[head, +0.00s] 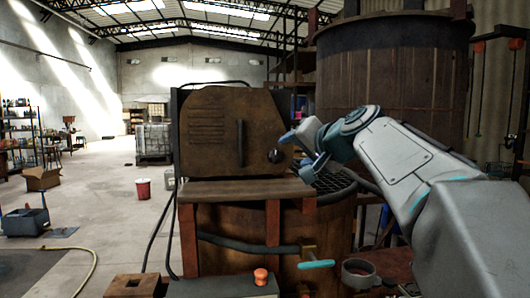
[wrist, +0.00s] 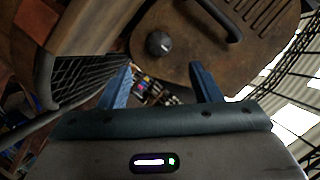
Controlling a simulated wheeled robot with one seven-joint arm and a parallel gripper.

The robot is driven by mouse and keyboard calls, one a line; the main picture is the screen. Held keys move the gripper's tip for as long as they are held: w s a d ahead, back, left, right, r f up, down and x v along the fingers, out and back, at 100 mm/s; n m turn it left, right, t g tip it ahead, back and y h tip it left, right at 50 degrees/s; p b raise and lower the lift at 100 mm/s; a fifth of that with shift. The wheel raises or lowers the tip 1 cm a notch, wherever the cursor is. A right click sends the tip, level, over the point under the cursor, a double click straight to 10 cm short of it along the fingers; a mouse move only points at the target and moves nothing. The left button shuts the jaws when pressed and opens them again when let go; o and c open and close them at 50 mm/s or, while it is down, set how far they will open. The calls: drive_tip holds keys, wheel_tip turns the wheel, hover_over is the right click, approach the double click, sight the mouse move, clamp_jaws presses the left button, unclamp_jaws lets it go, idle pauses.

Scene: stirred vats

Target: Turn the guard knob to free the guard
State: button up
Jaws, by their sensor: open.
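The guard (head: 225,130) is a rusty brown panel with vent slots and a dark vertical handle, in the head view. The guard knob (head: 274,156) is a small dark round knob near the panel's lower right edge. In the wrist view the knob (wrist: 159,43) shows a pale mark on its face, and the guard (wrist: 215,50) fills the upper middle. My gripper (head: 292,142) is just right of the knob in the head view. In the wrist view my gripper (wrist: 160,78) is open, its two blue fingers apart and empty, with the knob beyond the fingertips and not touched.
A wooden ledge (head: 245,190) runs below the guard. A dark grate (head: 335,182) covers the vat (head: 320,230) below my gripper. A large rusty tank (head: 395,70) stands behind my arm. A teal-handled valve (head: 316,264) and an orange button (head: 261,275) are in front, low down.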

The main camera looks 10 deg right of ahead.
sight(276, 156)
drive_tip(key=p+x, duration=0.3)
drive_tip(key=x, duration=0.7)
drive_tip(key=shift+w+a, duration=0.1)
drive_tip(key=shift+w, duration=0.1)
drive_tip(key=c, duration=1)
